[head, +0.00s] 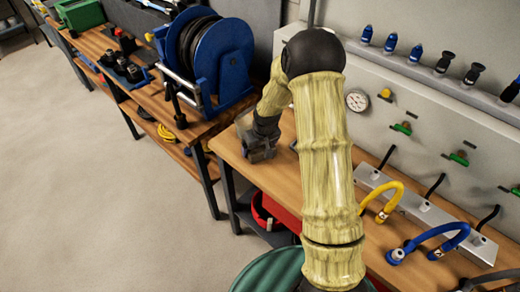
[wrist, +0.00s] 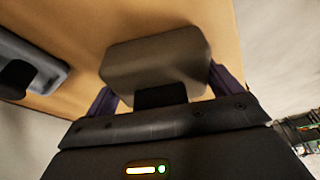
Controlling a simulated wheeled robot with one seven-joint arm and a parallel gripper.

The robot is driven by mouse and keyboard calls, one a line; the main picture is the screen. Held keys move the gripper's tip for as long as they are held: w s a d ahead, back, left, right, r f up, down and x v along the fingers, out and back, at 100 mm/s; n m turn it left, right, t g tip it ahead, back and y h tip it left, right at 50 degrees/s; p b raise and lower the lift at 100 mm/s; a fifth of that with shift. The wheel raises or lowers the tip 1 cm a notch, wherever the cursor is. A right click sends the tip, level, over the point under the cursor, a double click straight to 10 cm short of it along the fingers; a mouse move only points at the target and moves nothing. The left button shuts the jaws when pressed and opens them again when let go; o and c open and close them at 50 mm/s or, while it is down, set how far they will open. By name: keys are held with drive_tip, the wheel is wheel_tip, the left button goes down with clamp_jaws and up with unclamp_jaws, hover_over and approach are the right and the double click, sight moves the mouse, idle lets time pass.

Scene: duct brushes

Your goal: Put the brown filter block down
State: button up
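The brown filter block (wrist: 155,62), a rounded grey-brown box, sits between the two dark fingers of my gripper (wrist: 165,90) in the wrist view. The fingers are at its two sides and appear closed on it. In the head view my gripper (head: 259,150) is low over the left end of the wooden workbench (head: 233,158). The block cannot be made out clearly there. The wooden surface shows behind the block in the wrist view. I cannot tell whether the block touches it.
A blue-grey object (wrist: 32,65) lies on the wood at the left of the wrist view. A blue hose reel (head: 222,62) stands on the neighbouring bench. Yellow (head: 395,195) and blue (head: 452,240) hoses are farther right. Open floor (head: 100,200) lies to the left.

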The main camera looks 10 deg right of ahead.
sight(261, 150)
drive_tip(key=shift+r, duration=0.1)
drive_tip(key=shift+c, duration=0.5)
drive_tip(key=shift+r, duration=0.5)
wheel_tip(261, 150, up, 17)
drive_tip(key=b, duration=0.1)
drive_tip(key=shift+a+p, duration=0.1)
drive_tip(key=shift+p, duration=0.2)
drive_tip(key=m+p, duration=0.2)
drive_tip(key=p, duration=0.3)
drive_tip(key=s+m+h+p, duration=0.1)
drive_tip(key=m+p, duration=0.1)
drive_tip(key=p, duration=0.3)
drive_tip(key=s+r+m+p, duration=0.1)
drive_tip(key=p, duration=0.3)
drive_tip(key=shift+s+m+h+p, duration=0.2)
drive_tip(key=shift+m+h+p, duration=0.1)
drive_tip(key=shift+m+p, duration=0.1)
